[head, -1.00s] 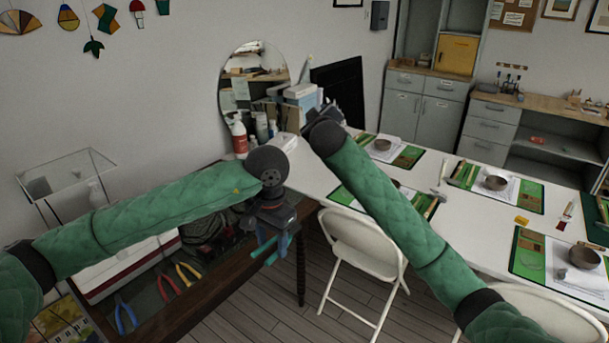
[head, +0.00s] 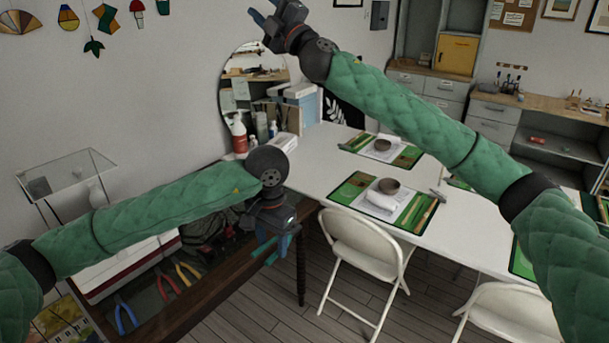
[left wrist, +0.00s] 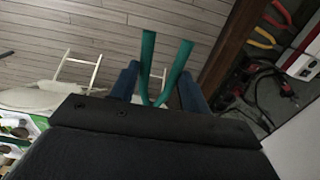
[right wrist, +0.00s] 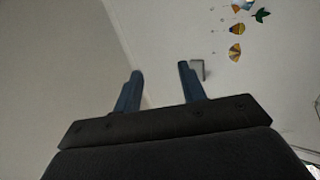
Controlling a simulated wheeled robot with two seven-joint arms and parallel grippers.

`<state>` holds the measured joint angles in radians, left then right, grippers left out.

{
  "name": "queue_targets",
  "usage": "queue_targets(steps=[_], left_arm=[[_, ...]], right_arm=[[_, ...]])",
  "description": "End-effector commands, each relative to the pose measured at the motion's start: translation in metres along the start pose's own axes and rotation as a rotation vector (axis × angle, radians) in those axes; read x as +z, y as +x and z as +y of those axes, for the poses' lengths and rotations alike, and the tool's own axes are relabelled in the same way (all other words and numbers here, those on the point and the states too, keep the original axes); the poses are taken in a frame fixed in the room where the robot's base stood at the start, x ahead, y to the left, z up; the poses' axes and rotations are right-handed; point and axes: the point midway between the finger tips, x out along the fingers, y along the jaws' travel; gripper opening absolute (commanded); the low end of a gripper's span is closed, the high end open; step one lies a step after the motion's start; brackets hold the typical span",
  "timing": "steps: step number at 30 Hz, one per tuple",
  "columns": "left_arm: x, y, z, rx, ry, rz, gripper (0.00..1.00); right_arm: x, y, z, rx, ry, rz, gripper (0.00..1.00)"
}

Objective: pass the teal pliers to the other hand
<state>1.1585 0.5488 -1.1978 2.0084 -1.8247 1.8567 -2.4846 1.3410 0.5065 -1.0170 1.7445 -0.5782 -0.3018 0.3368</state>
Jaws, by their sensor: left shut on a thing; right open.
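The teal pliers (head: 276,252) are held in my left gripper (head: 271,238), above the floor by the front corner of the dark wooden bench. In the left wrist view the pliers' two handles (left wrist: 148,55) stick out between the blue fingers of the left gripper (left wrist: 157,88); the head of the pliers is hidden low between the fingers. My right gripper (head: 265,20) is raised high in front of the wall, up and left of the right elbow, far from the pliers. In the right wrist view the right gripper (right wrist: 160,85) is open with nothing between its blue fingers.
Red, yellow and blue pliers (head: 126,318) lie on the bench (head: 205,292) at lower left. A white table (head: 310,165) with mats and bowls stands to the right, with a folding chair (head: 362,240) before it. A round mirror (head: 250,75) and hanging ornaments are by the wall.

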Motion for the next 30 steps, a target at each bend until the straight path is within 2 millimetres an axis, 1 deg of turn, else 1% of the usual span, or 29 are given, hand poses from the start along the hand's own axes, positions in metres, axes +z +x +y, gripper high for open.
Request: queue_targets(steps=[2,3,5,8,11,15,17,21,24,27,30], left_arm=[[0.000,0.000,0.000,0.000,0.000,0.000,0.21],[0.000,0.000,0.000,0.000,0.000,0.000,0.21],[0.000,0.000,0.000,0.000,0.000,0.000,0.21],[0.000,0.000,0.000,0.000,0.000,0.000,0.21],[0.000,0.000,0.000,0.000,0.000,0.000,0.21],[0.000,0.000,0.000,0.000,0.000,0.000,0.21],[0.000,0.000,0.000,0.000,0.000,0.000,0.21],[0.000,0.000,0.000,0.000,0.000,0.000,0.21],[0.000,0.000,0.000,0.000,0.000,0.000,0.21],[0.000,0.000,0.000,0.000,0.000,0.000,0.21],[0.000,0.000,0.000,0.000,0.000,0.000,0.21]], right_arm=[[-0.015,0.002,-0.006,-0.043,-0.026,0.097,0.41],[-0.022,0.001,-0.012,-0.070,-0.034,0.145,0.41],[-0.031,-0.003,-0.022,-0.116,-0.042,0.212,0.41],[-0.045,-0.012,-0.045,-0.207,-0.048,0.316,0.41],[-0.054,-0.028,-0.074,-0.315,-0.042,0.407,0.41],[-0.061,-0.058,-0.120,-0.490,-0.014,0.512,0.41],[-0.063,-0.072,-0.140,-0.570,0.000,0.551,0.41],[-0.067,-0.107,-0.179,-0.764,0.036,0.625,0.41],[-0.068,-0.133,-0.203,-0.908,0.063,0.662,0.41],[-0.066,-0.159,-0.222,-1.057,0.090,0.684,0.41],[-0.061,-0.184,-0.235,-1.206,0.114,0.690,0.41]])
